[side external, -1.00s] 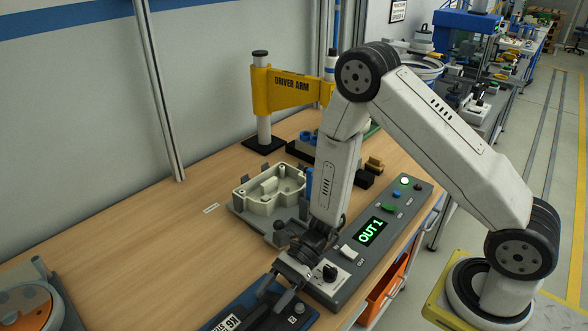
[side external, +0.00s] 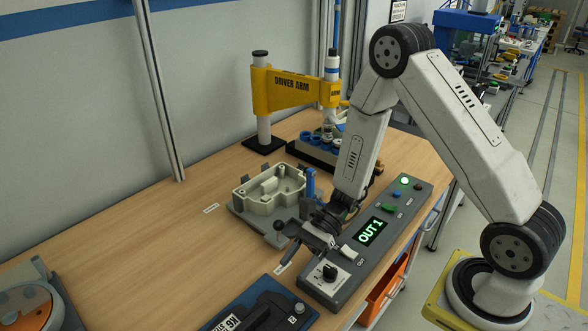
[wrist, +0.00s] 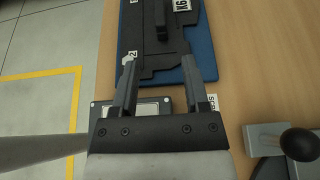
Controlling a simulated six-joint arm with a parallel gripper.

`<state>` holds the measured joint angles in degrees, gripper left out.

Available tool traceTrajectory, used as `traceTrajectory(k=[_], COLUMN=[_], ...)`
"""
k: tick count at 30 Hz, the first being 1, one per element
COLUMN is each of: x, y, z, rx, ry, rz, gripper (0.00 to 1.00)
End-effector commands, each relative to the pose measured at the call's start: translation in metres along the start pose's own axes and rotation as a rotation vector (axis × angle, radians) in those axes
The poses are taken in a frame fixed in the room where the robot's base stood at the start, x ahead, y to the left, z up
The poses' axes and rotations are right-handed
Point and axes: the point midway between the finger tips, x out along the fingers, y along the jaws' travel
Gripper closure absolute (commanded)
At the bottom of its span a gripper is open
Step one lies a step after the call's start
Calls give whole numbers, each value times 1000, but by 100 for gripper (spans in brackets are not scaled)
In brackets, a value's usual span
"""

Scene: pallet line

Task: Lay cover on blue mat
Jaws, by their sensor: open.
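The dark cover (side external: 265,310), a flat plate with a raised handle, lies on the blue mat (wrist: 209,62) at the bottom of the side view. In the wrist view the cover (wrist: 136,32) shows at the top, with blue mat along its right side. My gripper (side external: 284,261) is open and empty, and in the side view it appears above the table behind the mat. In the wrist view its fingers (wrist: 158,78) are spread apart at the cover's near edge, with no cover between them. The front part of the mat is cut off by the frame.
A control box (side external: 338,275) with a lit OUT 1 display stands right of my gripper. A cream housing (side external: 268,190) sits in a grey fixture (side external: 240,211) behind. The yellow driver arm (side external: 293,88) stands further back.

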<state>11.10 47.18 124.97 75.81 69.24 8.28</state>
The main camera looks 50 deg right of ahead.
Motion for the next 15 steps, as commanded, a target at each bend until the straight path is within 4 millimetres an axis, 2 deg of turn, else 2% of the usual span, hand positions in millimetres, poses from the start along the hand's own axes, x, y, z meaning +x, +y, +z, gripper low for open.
traceTrajectory(k=[15], x=[0], y=[4], z=[2], rx=[-24], ry=[24], rz=[22], gripper=[41])
